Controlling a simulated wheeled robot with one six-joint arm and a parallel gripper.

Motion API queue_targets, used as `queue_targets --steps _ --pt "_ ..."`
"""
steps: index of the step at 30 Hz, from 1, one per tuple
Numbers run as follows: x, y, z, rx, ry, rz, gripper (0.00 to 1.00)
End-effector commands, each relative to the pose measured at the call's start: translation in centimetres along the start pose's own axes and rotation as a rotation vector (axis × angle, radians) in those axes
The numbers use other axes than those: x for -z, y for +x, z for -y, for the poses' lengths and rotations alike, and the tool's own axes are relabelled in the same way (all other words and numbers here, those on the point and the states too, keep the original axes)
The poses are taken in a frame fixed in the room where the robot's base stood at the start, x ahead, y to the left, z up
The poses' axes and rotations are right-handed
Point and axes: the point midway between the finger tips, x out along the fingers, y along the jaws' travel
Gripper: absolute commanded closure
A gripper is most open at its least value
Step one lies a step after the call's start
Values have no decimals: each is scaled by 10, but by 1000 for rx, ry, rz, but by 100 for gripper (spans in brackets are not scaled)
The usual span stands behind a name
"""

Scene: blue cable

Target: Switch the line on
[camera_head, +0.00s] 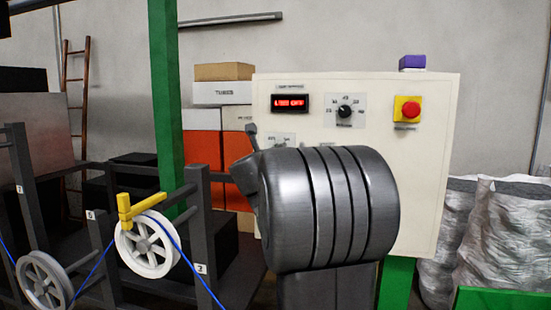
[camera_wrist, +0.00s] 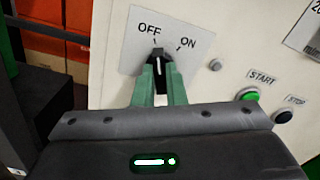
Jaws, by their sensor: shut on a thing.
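The line switch is a black rotary knob (camera_wrist: 158,66) on a white plate marked OFF and ON in the wrist view. Its white pointer line stands roughly upright, near the OFF mark. My gripper (camera_wrist: 159,82) has its two green fingers closed on the knob's sides. In the head view my dark arm covers the knob and the lower left of the cream control panel (camera_head: 425,160). The red display (camera_head: 290,103) on the panel is lit, its text hard to read.
A green START button (camera_wrist: 250,95) and a dark STOP button (camera_wrist: 283,116) sit right of the switch. A speed dial (camera_head: 345,111) and a red emergency button (camera_head: 410,110) are higher on the panel. A white pulley (camera_head: 148,247) carries blue cable at left.

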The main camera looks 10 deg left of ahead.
Motion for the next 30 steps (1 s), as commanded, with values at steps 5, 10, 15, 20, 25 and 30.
queue_targets --steps 5,10,15,20,25,30 --pt "4 -1 -2 0 143 3 100" --pt "4 -1 -2 -1 304 3 100" --pt "4 -1 -2 -1 465 3 100" --pt "3 -1 -2 -2 608 2 100" --pt "3 0 -1 -2 739 2 100" --pt "2 0 0 -1 837 1 100"
